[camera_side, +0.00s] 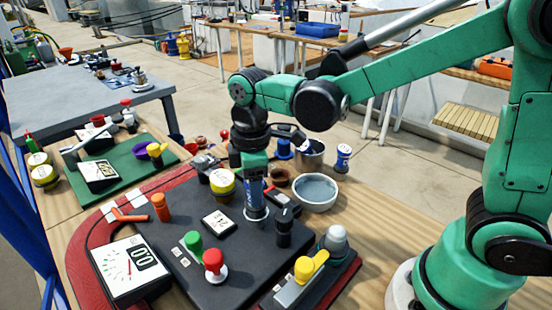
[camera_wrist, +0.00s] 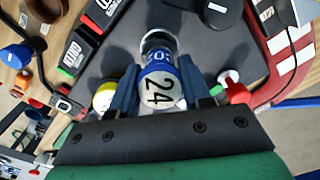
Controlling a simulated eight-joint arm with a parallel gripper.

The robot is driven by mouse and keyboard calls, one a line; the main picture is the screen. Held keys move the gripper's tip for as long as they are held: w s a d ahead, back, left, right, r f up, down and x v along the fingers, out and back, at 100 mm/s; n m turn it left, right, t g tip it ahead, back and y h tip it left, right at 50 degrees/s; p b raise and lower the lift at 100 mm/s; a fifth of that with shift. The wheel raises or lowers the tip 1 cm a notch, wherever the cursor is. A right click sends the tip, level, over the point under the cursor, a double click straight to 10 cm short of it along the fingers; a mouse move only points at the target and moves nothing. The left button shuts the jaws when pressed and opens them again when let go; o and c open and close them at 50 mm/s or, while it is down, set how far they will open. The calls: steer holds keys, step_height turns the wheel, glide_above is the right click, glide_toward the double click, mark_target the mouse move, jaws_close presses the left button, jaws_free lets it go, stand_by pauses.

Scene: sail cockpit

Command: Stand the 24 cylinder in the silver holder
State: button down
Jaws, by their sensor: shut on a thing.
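My gripper (camera_side: 254,176) points down over the dark console and is shut on a blue and white cylinder (camera_side: 254,194). In the wrist view the cylinder's white end with a black "24" (camera_wrist: 160,90) faces the camera, between the two blue-grey fingers of my gripper (camera_wrist: 160,84). The cylinder looks about upright. A silver ring-shaped holder (camera_side: 257,214) is at its lower end; its rim also shows just beyond the cylinder in the wrist view (camera_wrist: 157,40). The cylinder's lower end overlaps the holder in both views; I cannot tell how deep it sits.
A black knob (camera_side: 284,226) stands close right of the holder. Green (camera_side: 193,242) and red (camera_side: 214,260) knobs stand in front left.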

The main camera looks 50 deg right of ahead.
steer(key=shift+f, duration=0.65)
stand_by(0.4)
steer(key=c, duration=0.7)
jaws_free()
steer(key=shift+o, duration=0.2)
steer(key=shift+r, duration=5.55)
steer(key=shift+s+d+f+m, duration=0.1)
steer(key=shift+s+d+m, duration=0.05)
steer(key=shift+d+m, duration=0.15)
steer(key=s+d+f+m+t, duration=0.4)
steer(key=d+f+m+t, duration=0.1)
steer(key=m, duration=0.5)
steer(key=shift+s+d+t, duration=0.25)
steer(key=shift+d+t, duration=0.45)
steer(key=shift+t, duration=0.4)
